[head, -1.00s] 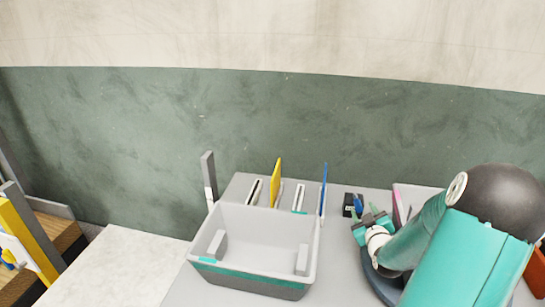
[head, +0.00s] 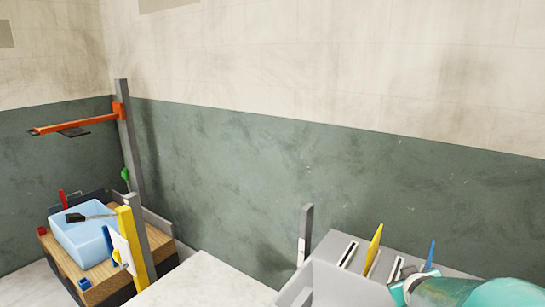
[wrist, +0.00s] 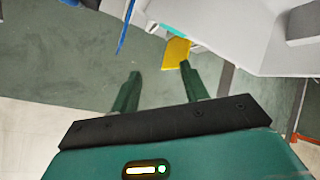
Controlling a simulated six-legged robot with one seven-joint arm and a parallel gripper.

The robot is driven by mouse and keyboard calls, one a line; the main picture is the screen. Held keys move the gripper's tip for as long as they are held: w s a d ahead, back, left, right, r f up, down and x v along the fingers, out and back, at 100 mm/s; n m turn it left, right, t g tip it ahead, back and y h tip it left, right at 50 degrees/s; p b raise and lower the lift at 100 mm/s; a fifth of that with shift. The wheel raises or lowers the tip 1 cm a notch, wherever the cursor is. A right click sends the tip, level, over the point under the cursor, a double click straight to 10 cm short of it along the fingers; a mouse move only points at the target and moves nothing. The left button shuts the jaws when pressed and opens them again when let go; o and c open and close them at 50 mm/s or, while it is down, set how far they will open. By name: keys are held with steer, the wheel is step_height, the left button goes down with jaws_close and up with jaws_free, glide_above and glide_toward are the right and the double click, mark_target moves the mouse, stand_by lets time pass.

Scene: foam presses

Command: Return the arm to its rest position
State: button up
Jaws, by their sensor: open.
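In the wrist view, my gripper (wrist: 160,68) is open, with two green fingers apart and nothing between them. A yellow plate (wrist: 176,52) shows just beyond the fingertips, and a blue plate (wrist: 126,28) shows at the upper left of them. I cannot tell how far off they are. In the head view, my teal arm shows only in part at the lower right corner. It covers part of the grey station there, and I cannot make out the fingers.
The grey station has a light grey bin (head: 345,287), a yellow plate (head: 374,248) and a dark post (head: 306,225). A pale tabletop (head: 200,285) lies between.

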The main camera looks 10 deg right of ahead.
steer(key=s+a+r+g+y, duration=0.2)
steer(key=s+a+r, duration=0.1)
steer(key=s+a, duration=0.5)
steer(key=s+a+r+m+g+y, duration=0.1)
steer(key=s+a+r+y, duration=0.1)
steer(key=s+a, duration=0.7)
steer(key=a+r, duration=0.1)
steer(key=a, duration=0.4)
steer(key=shift+s+a+r+g+y, duration=0.2)
steer(key=shift+a+r+g+y, duration=0.1)
steer(key=shift+a+g+y, duration=0.1)
